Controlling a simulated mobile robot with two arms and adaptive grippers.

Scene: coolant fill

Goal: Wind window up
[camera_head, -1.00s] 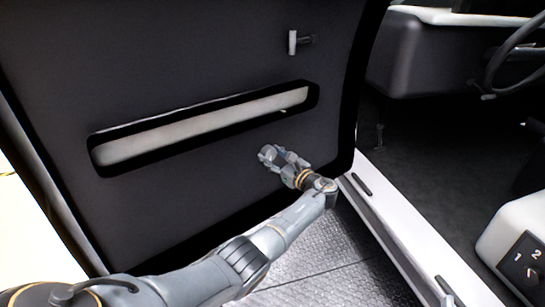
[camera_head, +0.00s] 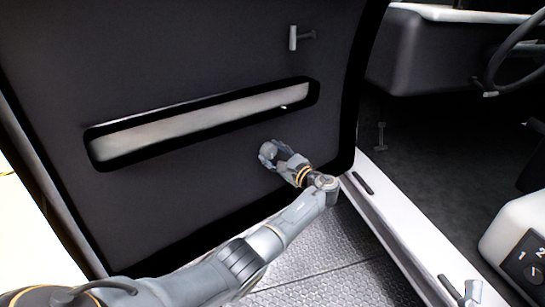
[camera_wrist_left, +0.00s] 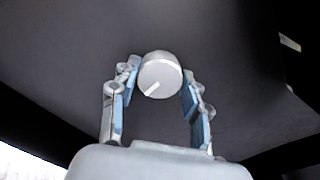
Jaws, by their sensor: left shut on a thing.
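The open vehicle door has a dark inner panel (camera_head: 200,60). A round grey window knob (camera_wrist_left: 160,75) with a light pointer line sits on the panel. In the left wrist view it is between the two fingers of my left gripper (camera_wrist_left: 158,92), which is shut on it. In the head view my left gripper (camera_head: 272,155) is at the panel's lower right, below the slot, and largely covers the knob. The pointer line slants to the lower left in the wrist view.
A long recessed slot (camera_head: 200,125) crosses the door panel above my gripper. A small grey handle (camera_head: 293,38) sticks out higher up. The white door sill (camera_head: 395,225), a steering wheel (camera_head: 500,60) and a numbered switch box (camera_head: 526,262) are to the right.

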